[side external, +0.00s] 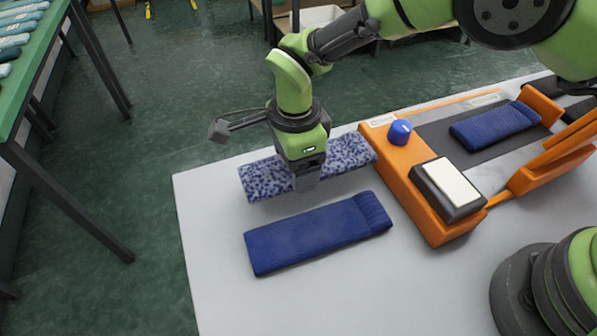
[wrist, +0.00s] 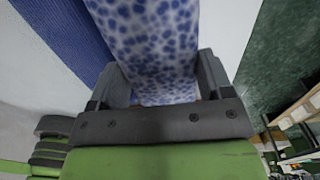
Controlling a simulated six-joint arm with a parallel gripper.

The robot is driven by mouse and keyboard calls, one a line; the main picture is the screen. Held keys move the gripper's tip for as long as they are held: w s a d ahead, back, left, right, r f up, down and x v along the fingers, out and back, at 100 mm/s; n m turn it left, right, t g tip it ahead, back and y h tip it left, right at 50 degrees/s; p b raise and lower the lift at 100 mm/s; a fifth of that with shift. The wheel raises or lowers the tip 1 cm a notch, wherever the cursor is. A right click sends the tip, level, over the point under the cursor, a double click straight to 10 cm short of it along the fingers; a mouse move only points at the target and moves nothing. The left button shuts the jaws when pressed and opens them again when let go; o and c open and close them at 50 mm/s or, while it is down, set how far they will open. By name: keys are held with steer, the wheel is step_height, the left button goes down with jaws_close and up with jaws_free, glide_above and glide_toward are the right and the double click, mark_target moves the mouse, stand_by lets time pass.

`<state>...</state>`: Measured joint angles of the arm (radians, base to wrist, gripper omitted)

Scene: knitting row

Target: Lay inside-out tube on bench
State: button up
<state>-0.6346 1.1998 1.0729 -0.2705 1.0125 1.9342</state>
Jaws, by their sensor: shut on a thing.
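The inside-out tube (side external: 262,179), pale with dark blue speckles, lies flat and lengthwise under my gripper (side external: 307,184), near the bench's far edge. My gripper points down and is shut across the tube's middle. In the wrist view the speckled tube (wrist: 155,35) runs between the two fingers of my gripper (wrist: 163,85). I cannot tell whether the tube touches the bench (side external: 215,215) or hovers just above it. A plain blue tube (side external: 310,236) with a ribbed cuff lies on the bench, in front of and apart from the speckled one.
An orange machine (side external: 425,222) with a blue knob (side external: 399,132) and a white-topped pad (side external: 446,184) stands close to the right end of the speckled tube. Another blue tube (side external: 495,124) lies on its dark bed. The bench's left front is clear. A green-topped table (side external: 30,57) stands at left.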

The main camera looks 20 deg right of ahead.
steer(key=shift+f, duration=1.9)
steer(key=shift+f, duration=0.2)
steer(key=o, duration=0.9)
steer(key=shift+r, duration=0.15)
step_height(320, 180, up, 12)
steer(key=shift+r, duration=0.1)
